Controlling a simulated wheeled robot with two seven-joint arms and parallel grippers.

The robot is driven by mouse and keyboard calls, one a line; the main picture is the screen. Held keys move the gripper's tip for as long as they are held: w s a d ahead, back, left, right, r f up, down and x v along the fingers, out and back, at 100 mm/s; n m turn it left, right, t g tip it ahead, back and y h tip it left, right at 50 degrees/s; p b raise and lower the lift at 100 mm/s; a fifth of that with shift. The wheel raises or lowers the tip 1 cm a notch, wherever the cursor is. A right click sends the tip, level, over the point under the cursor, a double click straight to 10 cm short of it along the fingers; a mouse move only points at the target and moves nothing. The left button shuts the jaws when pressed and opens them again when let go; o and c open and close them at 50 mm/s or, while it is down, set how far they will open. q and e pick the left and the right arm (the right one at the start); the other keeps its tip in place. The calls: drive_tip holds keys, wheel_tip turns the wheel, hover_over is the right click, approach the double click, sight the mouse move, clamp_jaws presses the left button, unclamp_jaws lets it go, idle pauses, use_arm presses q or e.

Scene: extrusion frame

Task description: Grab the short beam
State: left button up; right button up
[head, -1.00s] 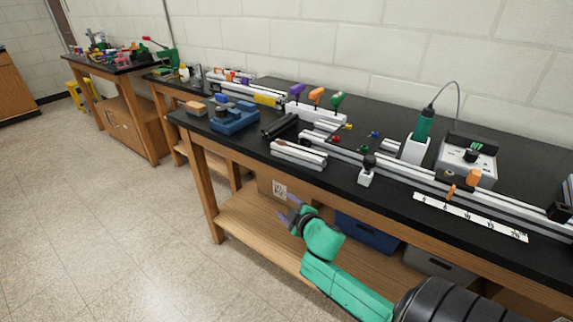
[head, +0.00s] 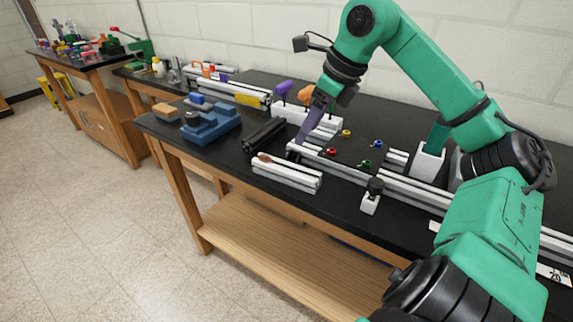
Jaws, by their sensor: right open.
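Short silver beams (head: 287,177) lie side by side near the front edge of the black bench, left of the middle in the head view. A small brownish thing lies at their left end. My right gripper (head: 300,139), with purple fingers pointing down, is open just behind and above these beams, apart from them. One finger mostly hides the other, and the gap between them is hard to see. My left gripper is not in view.
A black bar (head: 264,134) and a blue fixture (head: 211,124) stand to the left. A white rack with coloured-handled tools (head: 325,121) is behind. Longer rails run to the right, with small coloured knobs. A white block with a black knob (head: 371,201) stands right of the beams.

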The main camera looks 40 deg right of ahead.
sight(286, 166)
drive_tip(key=x, duration=0.3)
drive_tip(key=p+x, duration=0.1)
drive_tip(key=x, duration=0.3)
drive_tip(key=shift+a+f, duration=0.25)
drive_tip(key=shift+f, duration=0.05)
drive_tip(key=p+x, duration=0.1)
drive_tip(key=x, duration=0.1)
drive_tip(key=p+x, duration=0.2)
drive_tip(key=x, duration=0.1)
drive_tip(key=shift+w+a+f+p, duration=0.1)
drive_tip(key=shift+a+f+p, duration=0.1)
drive_tip(key=shift+a+p, duration=0.1)
drive_tip(key=shift+f, duration=0.15)
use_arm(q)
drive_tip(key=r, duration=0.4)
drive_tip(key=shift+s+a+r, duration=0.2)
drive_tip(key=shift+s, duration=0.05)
use_arm(e)
clamp_jaws()
